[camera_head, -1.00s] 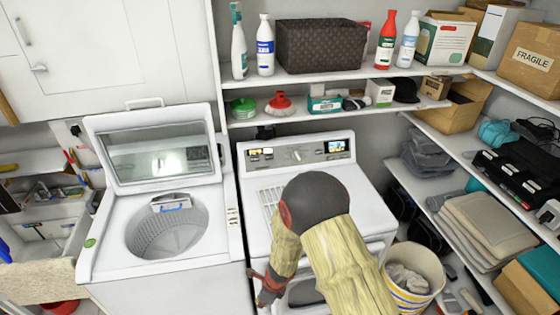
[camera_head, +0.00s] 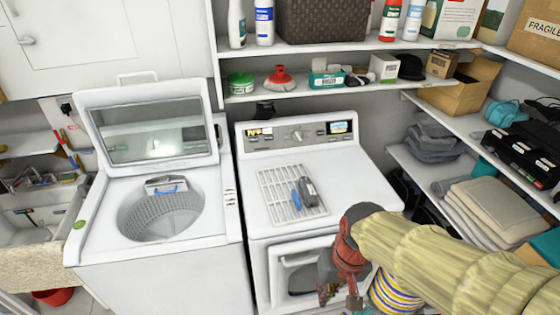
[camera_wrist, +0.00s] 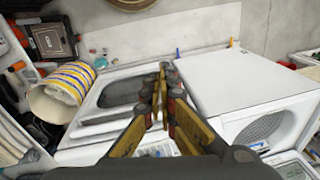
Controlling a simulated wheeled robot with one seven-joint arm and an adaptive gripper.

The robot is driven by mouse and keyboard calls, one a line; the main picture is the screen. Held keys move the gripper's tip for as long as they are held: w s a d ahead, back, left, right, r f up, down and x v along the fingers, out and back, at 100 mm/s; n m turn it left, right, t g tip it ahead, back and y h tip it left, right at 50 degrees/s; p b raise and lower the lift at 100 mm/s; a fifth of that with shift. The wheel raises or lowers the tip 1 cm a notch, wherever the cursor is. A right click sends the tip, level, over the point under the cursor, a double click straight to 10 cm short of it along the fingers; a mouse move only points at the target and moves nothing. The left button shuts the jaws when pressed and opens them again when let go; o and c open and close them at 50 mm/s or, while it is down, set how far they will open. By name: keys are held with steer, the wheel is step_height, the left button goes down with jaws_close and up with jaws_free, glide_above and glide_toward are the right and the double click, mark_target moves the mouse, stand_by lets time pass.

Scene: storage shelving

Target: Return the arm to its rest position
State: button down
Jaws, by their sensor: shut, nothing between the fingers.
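My gripper (camera_head: 340,294) is at the end of my yellow-sleeved arm, low in front of the dryer (camera_head: 340,185) in the head view. It is empty, and the fingers lie close together. In the wrist view my gripper (camera_wrist: 163,72) shows its yellow and dark fingers meeting at the tips, with nothing between them. My arm reaches in from the lower right and hides part of the striped basket (camera_head: 392,297). The dryer's front door (camera_head: 300,262) is partly hidden by my gripper.
A washer (camera_head: 105,240) with its lid up stands left of the dryer. A white rack (camera_head: 275,200) with a small grey and blue object (camera_head: 306,191) lies on the dryer. Loaded shelves (camera_head: 480,125) line the right wall. The striped basket (camera_wrist: 72,80) shows left in the wrist view.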

steer(key=s+d+r+t+h+b, duration=0.1)
steer(key=s+d+r+t+b, duration=0.2)
steer(key=d+b, duration=0.4)
steer(key=shift+s+d+r+m+t, duration=0.4)
steer(key=shift+d+r+t, duration=0.3)
steer(key=shift+r+t, duration=0.25)
steer(key=c, duration=2.6)
jaws_free()
steer(key=shift+f, duration=0.1)
